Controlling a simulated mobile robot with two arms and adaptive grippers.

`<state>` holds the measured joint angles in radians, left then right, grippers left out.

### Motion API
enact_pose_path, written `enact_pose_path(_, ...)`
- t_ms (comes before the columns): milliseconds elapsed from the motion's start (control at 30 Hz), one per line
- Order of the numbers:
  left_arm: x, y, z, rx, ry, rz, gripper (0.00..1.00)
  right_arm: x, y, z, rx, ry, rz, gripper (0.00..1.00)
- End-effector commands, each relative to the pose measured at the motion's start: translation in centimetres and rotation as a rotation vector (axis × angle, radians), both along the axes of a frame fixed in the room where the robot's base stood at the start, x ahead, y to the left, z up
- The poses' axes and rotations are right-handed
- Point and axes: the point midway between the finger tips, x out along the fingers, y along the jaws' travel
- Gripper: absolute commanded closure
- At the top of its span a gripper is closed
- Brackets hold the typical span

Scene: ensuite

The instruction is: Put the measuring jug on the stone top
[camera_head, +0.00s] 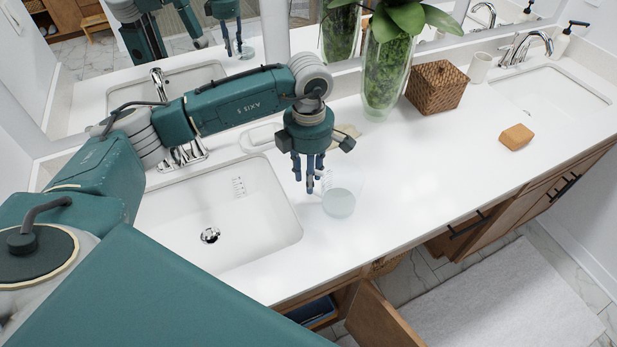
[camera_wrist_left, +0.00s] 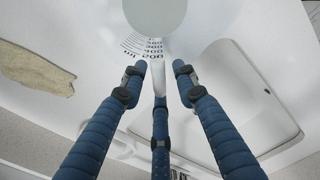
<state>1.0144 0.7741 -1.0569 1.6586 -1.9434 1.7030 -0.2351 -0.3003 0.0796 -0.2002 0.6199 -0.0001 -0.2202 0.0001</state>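The measuring jug (camera_head: 340,202) is clear, with a pale round base, and stands on the white stone top (camera_head: 420,180) just right of the left sink. Its printed scale and the jug (camera_wrist_left: 153,42) also show in the left wrist view. My left gripper (camera_head: 311,186) points down beside the jug's left side, close to it. Its fingers (camera_wrist_left: 160,68) are spread apart, with a pale narrow strip between them that may be the jug's handle. I cannot tell whether they touch it. My right gripper is not directly in view.
The left sink (camera_head: 215,210) lies left of the jug. A glass vase with a plant (camera_head: 387,75), a woven box (camera_head: 436,87) and a cup (camera_head: 480,67) stand at the back. An orange-brown block (camera_head: 516,137) lies at right. The front middle is clear.

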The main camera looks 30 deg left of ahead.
Motion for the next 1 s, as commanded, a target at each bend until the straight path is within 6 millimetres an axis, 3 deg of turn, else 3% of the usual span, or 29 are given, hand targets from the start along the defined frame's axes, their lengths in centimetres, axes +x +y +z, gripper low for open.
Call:
enact_pose_path(200,0.2,0.0,4.2,0.0,-0.007,0.0,0.71,0.0,0.0,-2.2,0.0,0.001,0.0,0.6)
enact_pose_path(500,0.1,0.0,9.7,-0.001,-0.003,0.0,0.71,0.0,-0.1,-3.6,-0.001,0.001,0.0,0.6)
enact_pose_path(700,0.1,0.1,11.0,-0.001,0.001,0.0,0.71,0.0,-0.1,-3.8,-0.001,0.0,0.0,0.6)
enact_pose_path(1000,0.1,0.0,11.1,-0.001,0.001,0.0,0.71,0.0,-0.1,-3.8,-0.001,0.0,0.0,0.6)
